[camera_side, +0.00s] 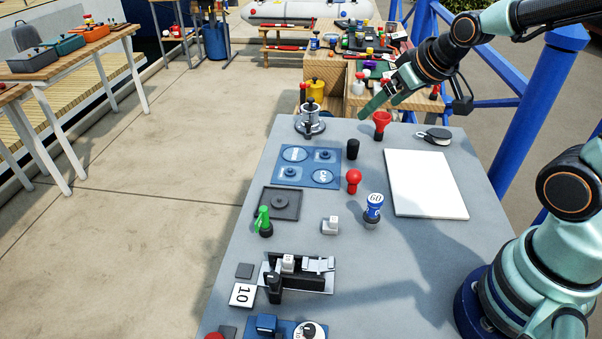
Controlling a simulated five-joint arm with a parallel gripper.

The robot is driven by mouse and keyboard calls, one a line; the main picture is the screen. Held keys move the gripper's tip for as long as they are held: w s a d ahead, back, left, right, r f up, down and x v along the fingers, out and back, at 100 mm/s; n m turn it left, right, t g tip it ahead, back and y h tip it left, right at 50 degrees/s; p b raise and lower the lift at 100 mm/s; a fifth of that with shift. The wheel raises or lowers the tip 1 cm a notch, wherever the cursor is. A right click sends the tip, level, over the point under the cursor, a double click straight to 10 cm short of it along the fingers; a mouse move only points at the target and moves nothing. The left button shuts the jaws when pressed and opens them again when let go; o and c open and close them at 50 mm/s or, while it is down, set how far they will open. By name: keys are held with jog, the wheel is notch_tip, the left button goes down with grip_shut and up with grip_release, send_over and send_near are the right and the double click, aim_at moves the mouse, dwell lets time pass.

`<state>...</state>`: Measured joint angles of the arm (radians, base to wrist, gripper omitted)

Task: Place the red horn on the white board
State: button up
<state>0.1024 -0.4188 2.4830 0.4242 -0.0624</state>
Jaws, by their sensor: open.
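The red horn (382,121), with a flared top, stands upright near the far edge of the grey table, just beyond the white board's far left corner. The white board (427,184) lies flat on the right part of the table, with nothing on it. My gripper (378,107) is open and empty, its green fingers close to the horn's upper left in the picture. I cannot tell the exact gap between the fingers and the horn.
A black cylinder (352,149), a red ball knob (354,179) and a blue-and-white stamp-like piece (373,206) stand left of the board. A silver winch-like piece (310,121) stands at the far left.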

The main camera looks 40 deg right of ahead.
jog(key=w+d+f+t+h, duration=0.2)
jog(key=w+d+f+t, duration=0.1)
jog(key=w+d+f, duration=0.5)
jog(key=m+t+h, duration=0.2)
jog(key=h, duration=0.1)
send_near(387, 121)
jog(key=shift+w+a+f, duration=0.15)
jog(key=shift+w+f, duration=0.4)
jog(key=shift+f, duration=0.05)
jog(key=x, duration=0.6)
jog(key=shift+w, duration=0.25)
jog(key=shift+d+x, duration=0.2)
jog(key=shift+x, duration=1.15)
jog(key=shift+d+x, duration=0.25)
jog(key=shift+x, duration=1.1)
jog(key=shift+s, duration=0.2)
jog(key=shift+c, duration=0.3)
jog(key=shift+r, duration=0.1)
grip_shut()
jog(key=shift+r, duration=0.15)
